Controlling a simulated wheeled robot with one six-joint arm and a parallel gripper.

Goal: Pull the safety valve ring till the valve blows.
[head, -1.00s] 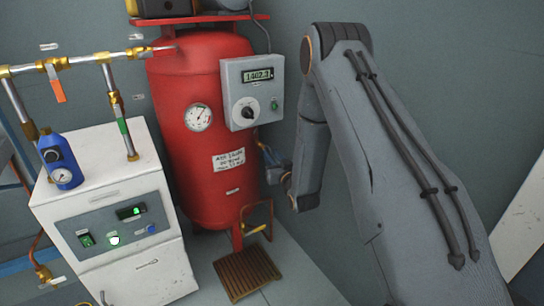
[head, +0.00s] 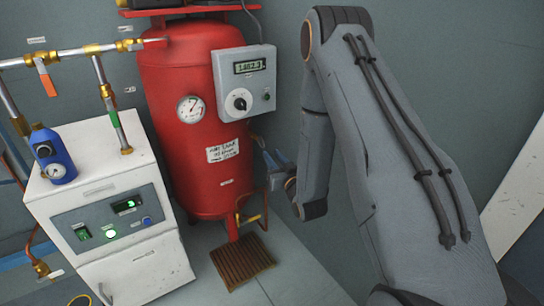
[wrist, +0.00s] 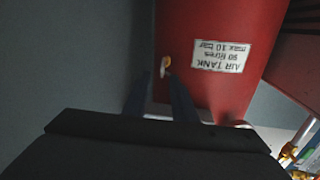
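The red air tank (head: 185,75) stands behind the white cabinet. In the wrist view the tank (wrist: 235,20) appears upside down. A small brass-coloured fitting (wrist: 167,63), perhaps the safety valve and its ring, shows against it; its shape is too small to tell. My gripper (head: 268,158) is at the tank's right side in the head view. In the wrist view my gripper (wrist: 160,80) has two dark fingers apart, with nothing seen between them. The fitting appears just beyond the fingertips, nearer the right one. I cannot tell whether they touch.
A grey control box (head: 244,84) with a display and knob is on the tank above my gripper. A brown slatted grate (head: 242,261) lies below the tank. The wall is close behind.

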